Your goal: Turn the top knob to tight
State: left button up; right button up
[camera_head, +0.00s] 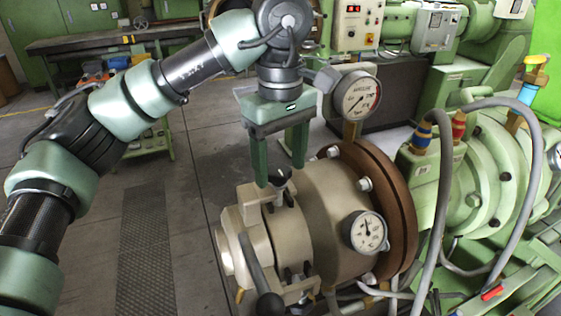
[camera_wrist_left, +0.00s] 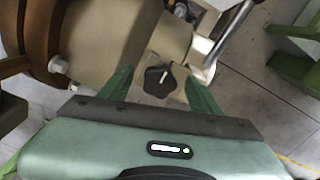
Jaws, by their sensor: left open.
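The top knob (camera_head: 281,176) is a dark knob on top of the beige clamp at the end of the beige cylinder (camera_head: 318,215). In the left wrist view the knob (camera_wrist_left: 159,81) is black and lobed, with a light pointer mark. My left gripper (camera_head: 281,178) points down over the knob with its green fingers open, one on each side. In the left wrist view the fingers (camera_wrist_left: 155,85) also stand apart on either side of the knob. I cannot tell whether they touch it. My right gripper is not in view.
A large gauge (camera_head: 357,95) stands right behind my left gripper, and a smaller gauge (camera_head: 367,232) sits on the cylinder's side. A black-ended lever (camera_head: 260,278) is at the front of the clamp. Grey hoses (camera_head: 447,190) loop at right. The floor at left is open.

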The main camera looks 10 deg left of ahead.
aim_at(280, 170)
pick_arm(q)
notch_tip(280, 170, up, 8)
jog(key=shift+f, duration=0.1)
dwell(0.5)
